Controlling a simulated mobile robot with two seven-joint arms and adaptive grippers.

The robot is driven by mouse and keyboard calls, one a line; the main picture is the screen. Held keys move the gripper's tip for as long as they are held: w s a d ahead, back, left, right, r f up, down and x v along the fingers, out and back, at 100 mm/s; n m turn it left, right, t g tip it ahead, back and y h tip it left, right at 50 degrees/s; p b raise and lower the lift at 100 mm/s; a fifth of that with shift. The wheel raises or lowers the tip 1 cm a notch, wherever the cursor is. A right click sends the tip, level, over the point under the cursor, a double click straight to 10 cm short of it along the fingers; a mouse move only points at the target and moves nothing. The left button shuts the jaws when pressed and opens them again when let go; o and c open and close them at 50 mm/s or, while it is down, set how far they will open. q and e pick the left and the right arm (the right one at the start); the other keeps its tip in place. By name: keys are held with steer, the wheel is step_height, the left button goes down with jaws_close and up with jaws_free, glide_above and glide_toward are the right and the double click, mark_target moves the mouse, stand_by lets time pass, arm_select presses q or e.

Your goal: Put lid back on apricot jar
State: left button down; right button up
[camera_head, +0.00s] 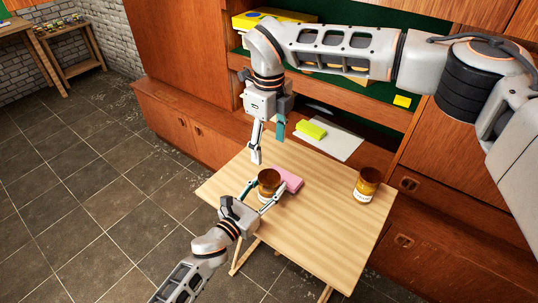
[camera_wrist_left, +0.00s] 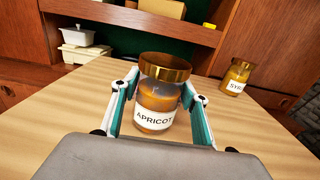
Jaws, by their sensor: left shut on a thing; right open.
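The apricot jar (camera_wrist_left: 157,104) stands upright on the small wooden table, its label facing my left wrist camera. My left gripper (camera_head: 266,193) is shut on the jar, with one finger on each side. A gold-brown lid (camera_wrist_left: 165,66) appears at the top of the jar; I cannot tell whether it is fully seated. In the head view the jar (camera_head: 268,186) shows a brown top. My right gripper (camera_head: 267,149) is open and empty, pointing down above the table's back edge, behind the jar and a little higher.
A pink block (camera_head: 289,179) lies beside the jar. A second jar, labelled as syrup (camera_head: 367,186), stands at the table's right. The wooden table (camera_head: 305,235) is clear in front. Behind it, the wall unit holds a yellow-green block (camera_head: 311,130) on a white sheet (camera_head: 337,143).

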steer(key=shift+r, duration=0.4)
arm_select(q)
steer(key=c, duration=1)
jaws_free()
steer(key=shift+c, duration=0.2)
steer(key=v, duration=1.2)
